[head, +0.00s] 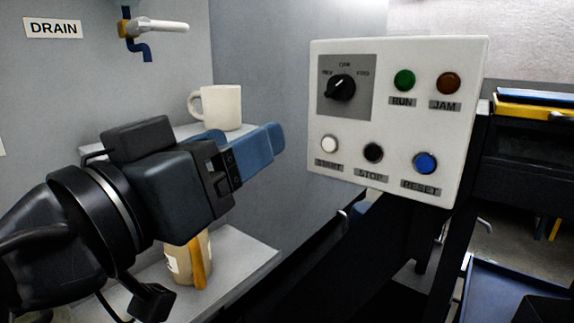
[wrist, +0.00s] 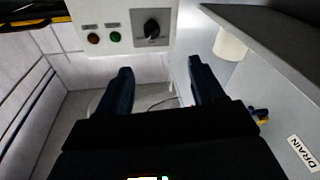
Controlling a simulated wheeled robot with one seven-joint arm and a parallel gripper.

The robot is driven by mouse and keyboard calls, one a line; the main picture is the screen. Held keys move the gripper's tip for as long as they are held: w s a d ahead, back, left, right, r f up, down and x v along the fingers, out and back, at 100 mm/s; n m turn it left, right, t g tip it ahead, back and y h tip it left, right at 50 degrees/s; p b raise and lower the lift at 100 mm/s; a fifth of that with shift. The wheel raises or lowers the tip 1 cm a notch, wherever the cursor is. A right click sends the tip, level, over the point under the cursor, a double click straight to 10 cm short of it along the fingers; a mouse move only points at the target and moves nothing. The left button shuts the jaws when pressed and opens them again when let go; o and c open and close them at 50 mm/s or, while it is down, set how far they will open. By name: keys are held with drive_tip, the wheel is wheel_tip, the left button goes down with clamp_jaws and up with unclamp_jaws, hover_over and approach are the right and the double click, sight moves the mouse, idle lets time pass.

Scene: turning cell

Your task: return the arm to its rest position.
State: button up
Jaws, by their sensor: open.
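My gripper (head: 254,150) is in the middle left of the head view, pointing right toward the control panel (head: 322,120). It is apart from the panel and holds nothing. In the wrist view my gripper (wrist: 156,88) shows two dark fingers spread apart with empty space between them. The panel also shows at the top of the wrist view (wrist: 100,14), upside down. It has a selector knob (head: 341,87), green and red-brown lamps, and white, black and blue buttons. My arm comes in from the lower left of the head view.
A white mug (head: 221,107) stands on a shelf behind my gripper. A tan container (head: 187,262) stands on a lower shelf, partly hidden by my arm. A drain valve (head: 152,27) is on the wall beside a DRAIN label (head: 53,28). A blue tray (head: 500,295) is at lower right.

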drive_tip(key=w+d+f+n+y+p, duration=0.1)
drive_tip(key=d+f+n+y, duration=0.1)
drive_tip(key=f, duration=0.3)
drive_tip(key=w+d+f+n+t+y, duration=0.1)
drive_tip(key=d+f+n+y, duration=0.15)
drive_tip(key=f, duration=0.25)
drive_tip(key=w+d+f+n+y+p, duration=0.1)
drive_tip(key=d+f+n, duration=0.15)
drive_tip(key=f, duration=0.35)
drive_tip(key=s+d+f+n+g+y+p, duration=0.3)
drive_tip(key=s+d+f+y, duration=0.2)
drive_tip(key=s+d+f, duration=0.65)
drive_tip(key=s+d+r+m+p, duration=0.1)
drive_tip(key=s+d+r+m, duration=0.1)
drive_tip(key=s, duration=1)
drive_tip(key=s+d+r+m+p, duration=0.2)
drive_tip(key=s+d+m, duration=0.2)
drive_tip(key=s, duration=0.8)
drive_tip(key=shift+d+r+h, duration=0.3)
drive_tip(key=shift+d+h, duration=0.15)
drive_tip(key=shift+d, duration=0.75)
